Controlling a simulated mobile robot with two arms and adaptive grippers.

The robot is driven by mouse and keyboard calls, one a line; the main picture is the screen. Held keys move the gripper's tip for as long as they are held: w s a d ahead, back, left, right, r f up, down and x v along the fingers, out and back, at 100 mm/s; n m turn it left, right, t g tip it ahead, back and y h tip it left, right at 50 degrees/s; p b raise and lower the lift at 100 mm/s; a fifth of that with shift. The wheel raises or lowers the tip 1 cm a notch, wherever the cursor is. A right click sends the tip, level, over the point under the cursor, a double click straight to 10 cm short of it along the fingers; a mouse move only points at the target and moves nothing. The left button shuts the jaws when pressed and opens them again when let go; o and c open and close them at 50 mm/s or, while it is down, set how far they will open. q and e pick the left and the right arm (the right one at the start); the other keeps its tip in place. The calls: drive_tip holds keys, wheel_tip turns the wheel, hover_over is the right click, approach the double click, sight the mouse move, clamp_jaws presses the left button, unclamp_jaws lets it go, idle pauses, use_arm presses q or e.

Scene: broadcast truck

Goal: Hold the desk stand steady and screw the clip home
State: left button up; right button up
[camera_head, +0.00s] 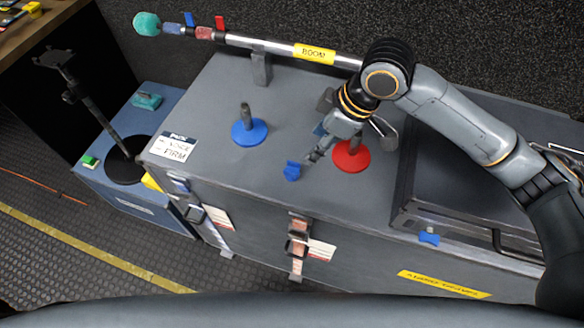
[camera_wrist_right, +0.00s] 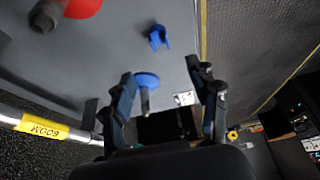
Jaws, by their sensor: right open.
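A blue-based desk stand (camera_head: 242,135) with a short dark upright post stands on the grey case top. A red-based stand (camera_head: 350,160) stands to its right, partly hidden behind my right gripper. A blue clip (camera_head: 292,171) lies on the case top near the front edge, between the two stands. My right gripper (camera_head: 321,143) is open and empty above the case, beside the red stand. In the right wrist view the blue stand (camera_wrist_right: 147,80) shows between its spread fingers (camera_wrist_right: 165,88), farther off, and the clip (camera_wrist_right: 158,38) lies above it. My left gripper is not in view.
A boom pole (camera_head: 280,45) runs along the back of the case on a support (camera_head: 261,68). A dark case (camera_head: 470,160) stands at the right, with another blue piece (camera_head: 429,238) at its front. A black stand (camera_head: 122,165) is on the lower blue case. The case top around the blue stand is clear.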

hover_over(292, 171)
drive_tip(key=d, duration=0.2)
drive_tip(key=f, duration=0.7)
drive_tip(key=shift+s+f, duration=0.2)
drive_tip(key=shift+s, duration=0.15)
drive_tip(key=shift+a+f, duration=0.1)
drive_tip(key=shift+f, duration=0.25)
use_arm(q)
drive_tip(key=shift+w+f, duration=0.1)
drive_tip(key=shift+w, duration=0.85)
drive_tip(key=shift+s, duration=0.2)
use_arm(e)
drive_tip(key=shift+a+f, duration=0.1)
drive_tip(key=shift+f, duration=0.15)
drive_tip(key=x, duration=0.4)
drive_tip(key=shift+a+f, duration=0.15)
drive_tip(key=shift+f, duration=0.15)
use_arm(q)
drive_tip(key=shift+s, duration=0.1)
